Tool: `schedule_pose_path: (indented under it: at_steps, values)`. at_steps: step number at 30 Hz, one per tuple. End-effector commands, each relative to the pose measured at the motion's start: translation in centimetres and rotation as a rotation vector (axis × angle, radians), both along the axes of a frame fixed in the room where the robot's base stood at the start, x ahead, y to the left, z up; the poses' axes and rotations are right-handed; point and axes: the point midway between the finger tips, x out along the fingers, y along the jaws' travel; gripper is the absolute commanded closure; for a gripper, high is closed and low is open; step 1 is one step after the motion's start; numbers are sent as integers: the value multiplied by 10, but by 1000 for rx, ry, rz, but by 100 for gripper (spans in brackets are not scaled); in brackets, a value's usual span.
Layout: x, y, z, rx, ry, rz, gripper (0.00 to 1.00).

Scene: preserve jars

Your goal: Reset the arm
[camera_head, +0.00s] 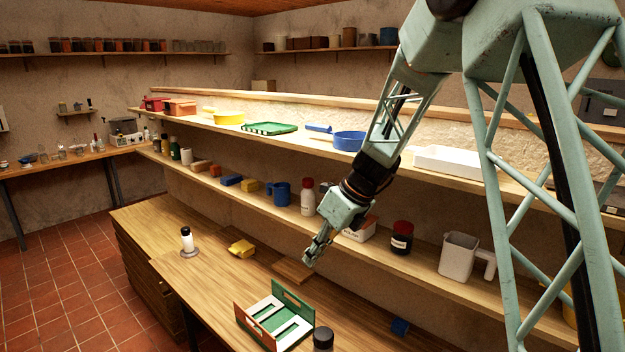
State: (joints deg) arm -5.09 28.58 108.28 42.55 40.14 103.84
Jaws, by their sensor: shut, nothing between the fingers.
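My gripper (312,261) hangs at the end of my pale green arm, which comes down from the upper right. Its fingers are shut with nothing between them. It points downward over the wooden bench (215,285), by the right end of a flat brown board (293,270). I cannot tell whether the fingertips touch the board or are above it. The arm hides part of the shelves behind it.
On the bench are a green and white crate (275,318), a yellow block (241,248), a white bottle (187,240), a dark-lidded jar (323,339) and a blue piece (400,327). The shelf behind holds a dark red jar (401,238), a white jug (457,256) and a blue mug (280,194).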

Motion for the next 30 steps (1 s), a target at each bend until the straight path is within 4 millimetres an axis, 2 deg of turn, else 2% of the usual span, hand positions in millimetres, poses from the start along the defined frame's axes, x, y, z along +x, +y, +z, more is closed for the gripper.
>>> schedule_pose_path:
  at_steps: [15, 30]
  values:
    - [-73, -32, 54, -109, -187, 346, 100]
    - [-151, -64, 89, -227, -345, 681, 100]
